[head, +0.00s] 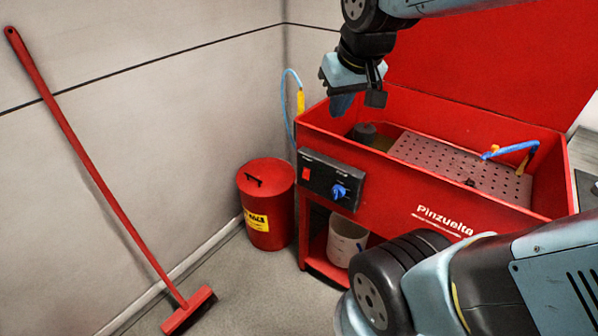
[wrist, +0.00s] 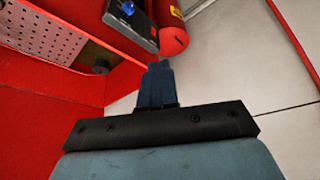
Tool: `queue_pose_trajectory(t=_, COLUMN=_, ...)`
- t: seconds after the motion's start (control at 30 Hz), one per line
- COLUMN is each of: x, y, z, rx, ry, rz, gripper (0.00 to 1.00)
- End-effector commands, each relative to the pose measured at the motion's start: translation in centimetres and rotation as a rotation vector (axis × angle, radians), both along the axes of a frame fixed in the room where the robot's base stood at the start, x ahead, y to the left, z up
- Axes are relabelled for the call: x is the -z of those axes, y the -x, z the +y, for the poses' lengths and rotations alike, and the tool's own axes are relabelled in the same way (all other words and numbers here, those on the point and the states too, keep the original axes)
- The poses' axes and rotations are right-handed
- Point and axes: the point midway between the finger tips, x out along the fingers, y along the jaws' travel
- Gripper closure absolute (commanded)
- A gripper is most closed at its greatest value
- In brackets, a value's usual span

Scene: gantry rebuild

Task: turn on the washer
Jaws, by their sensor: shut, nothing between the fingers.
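The red washer (head: 400,200) stands right of centre in the head view, with its red lid raised behind the basin. On its left front is a dark control panel (head: 325,181) with a red switch (head: 306,174) and a blue knob (head: 340,191). In the wrist view the panel (wrist: 128,20) is at the top, with the blue knob (wrist: 128,7) near the picture's edge. My gripper (head: 341,104) is shut and empty, above the left end of the basin and higher than the panel. It also shows in the wrist view (wrist: 158,70). It touches neither switch nor knob.
A red lidded can (head: 266,205) stands left of the washer. A red broom (head: 90,165) leans on the left wall. A blue hose (head: 290,95) rises by the washer's left side. A perforated tray (head: 455,165) lies in the basin. The floor before the panel looks free.

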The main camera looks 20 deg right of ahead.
Motion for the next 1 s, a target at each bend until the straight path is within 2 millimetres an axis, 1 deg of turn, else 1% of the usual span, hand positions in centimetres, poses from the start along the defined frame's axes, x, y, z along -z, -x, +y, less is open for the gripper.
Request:
queue_pose_trajectory(t=0.03, x=0.9, y=-1.2, z=0.2, rx=-0.018, ry=0.004, rz=0.022, gripper=1.0)
queue_pose_trajectory(t=0.1, x=1.9, y=-2.8, z=0.2, rx=-0.04, ry=0.014, rz=0.041, gripper=1.0)
queue_pose_trajectory(t=0.17, x=2.9, y=-4.1, z=0.4, rx=-0.058, ry=0.023, rz=0.058, gripper=1.0)
queue_pose_trajectory(t=0.37, x=6.6, y=-8.1, z=1.1, rx=-0.122, ry=0.066, rz=0.112, gripper=1.0)
queue_pose_trajectory(t=0.5, x=9.6, y=-10.6, z=1.7, rx=-0.167, ry=0.106, rz=0.151, gripper=1.0)
queue_pose_trajectory(t=0.7, x=14.2, y=-13.7, z=2.8, rx=-0.238, ry=0.178, rz=0.198, gripper=1.0)
queue_pose_trajectory(t=1.0, x=21.4, y=-17.1, z=4.4, rx=-0.356, ry=0.311, rz=0.258, gripper=1.0)
